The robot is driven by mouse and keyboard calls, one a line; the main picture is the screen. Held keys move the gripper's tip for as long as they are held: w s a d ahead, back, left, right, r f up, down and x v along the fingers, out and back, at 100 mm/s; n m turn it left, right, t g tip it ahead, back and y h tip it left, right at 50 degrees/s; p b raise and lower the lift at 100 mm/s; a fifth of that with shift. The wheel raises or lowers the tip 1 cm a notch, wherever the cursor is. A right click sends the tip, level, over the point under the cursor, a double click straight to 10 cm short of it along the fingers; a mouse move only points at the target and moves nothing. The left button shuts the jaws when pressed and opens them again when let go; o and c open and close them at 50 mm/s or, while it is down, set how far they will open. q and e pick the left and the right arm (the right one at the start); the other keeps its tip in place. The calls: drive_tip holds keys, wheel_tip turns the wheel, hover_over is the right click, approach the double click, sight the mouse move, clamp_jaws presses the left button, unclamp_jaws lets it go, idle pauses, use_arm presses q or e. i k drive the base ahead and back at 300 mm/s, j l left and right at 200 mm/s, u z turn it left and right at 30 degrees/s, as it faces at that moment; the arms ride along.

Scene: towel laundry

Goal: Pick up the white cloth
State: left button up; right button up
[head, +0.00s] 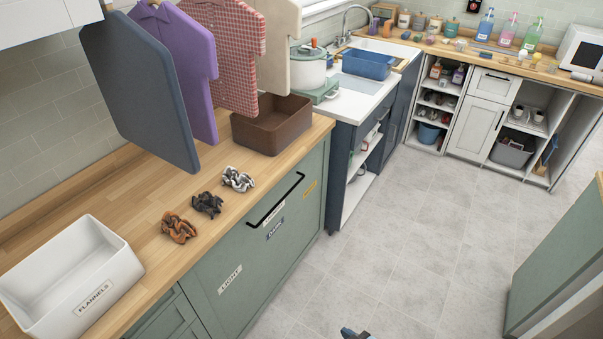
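The white cloth (238,179) lies crumpled on the wooden counter (150,183), near its front edge. It is the farthest of three crumpled cloths in a row. A black cloth (208,203) lies just nearer, and an orange-brown cloth (179,227) is nearest. The three lie apart from one another.
A white bin labelled FLANNELS (116,272) stands at the near left. A brown basket (272,141) stands behind the white cloth. Hanging above the counter are a grey-blue panel (140,90) and several garments. Green drawers (262,250) with a black handle are below. The grey floor is open.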

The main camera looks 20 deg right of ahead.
sight(240, 182)
drive_tip(key=z, duration=0.25)
drive_tip(key=i+l, duration=0.25)
drive_tip(key=l, duration=0.15)
drive_tip(key=i+l, duration=0.25)
drive_tip(key=l, duration=0.15)
drive_tip(key=i+l+u, duration=0.1)
drive_tip(key=i+l, duration=0.2)
drive_tip(key=l, duration=0.1)
